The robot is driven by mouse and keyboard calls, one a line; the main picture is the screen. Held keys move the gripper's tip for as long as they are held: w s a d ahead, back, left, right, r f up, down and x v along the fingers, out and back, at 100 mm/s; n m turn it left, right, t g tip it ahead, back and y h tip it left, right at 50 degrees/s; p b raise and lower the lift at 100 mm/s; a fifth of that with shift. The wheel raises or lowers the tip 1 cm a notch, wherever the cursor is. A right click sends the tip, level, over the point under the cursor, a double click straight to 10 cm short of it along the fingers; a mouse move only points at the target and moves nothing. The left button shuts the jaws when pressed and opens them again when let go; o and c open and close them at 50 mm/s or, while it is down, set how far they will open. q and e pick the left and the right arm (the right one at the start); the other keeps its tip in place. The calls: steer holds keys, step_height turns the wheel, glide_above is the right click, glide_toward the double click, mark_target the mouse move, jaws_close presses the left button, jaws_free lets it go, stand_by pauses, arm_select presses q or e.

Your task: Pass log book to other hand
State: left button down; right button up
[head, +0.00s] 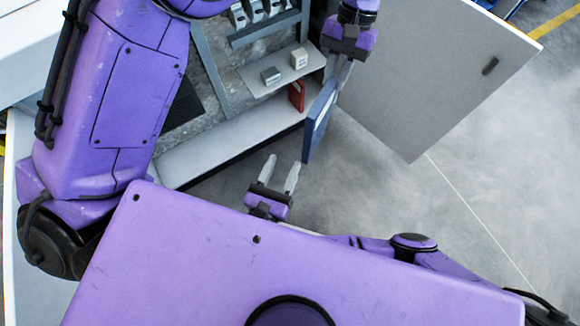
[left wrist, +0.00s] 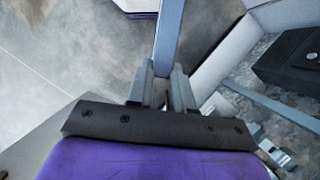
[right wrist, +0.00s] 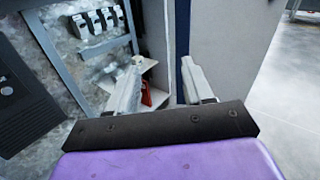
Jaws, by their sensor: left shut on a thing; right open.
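The blue log book (head: 319,122) hangs upright in front of the open cabinet. My left gripper (head: 337,76) is shut on its upper end. In the left wrist view the log book (left wrist: 170,38) shows edge-on between the closed fingers. My right gripper (head: 284,162) is open and empty, below and to the left of the log book's lower end, close to it. In the right wrist view the log book (right wrist: 184,48) shows as a narrow dark blue strip between the open fingers, nearer the right finger. Whether it touches that finger I cannot tell.
An open cabinet has a shelf (head: 258,84) with small boxes. A red object (head: 297,95) stands beneath it, behind the log book. The cabinet door (head: 430,75) stands open on the right. The floor (head: 400,190) below the door is clear.

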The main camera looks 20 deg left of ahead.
steer(key=w+d+m+h, duration=0.2)
steer(key=w+d, duration=0.2)
steer(key=w, duration=0.8)
steer(key=shift+w+f+m, duration=0.2)
steer(key=shift+w+m, duration=0.05)
steer(key=shift+m, duration=0.05)
steer(key=shift+c, duration=0.3)
jaws_close()
arm_select(q)
steer(key=c, duration=0.9)
jaws_free()
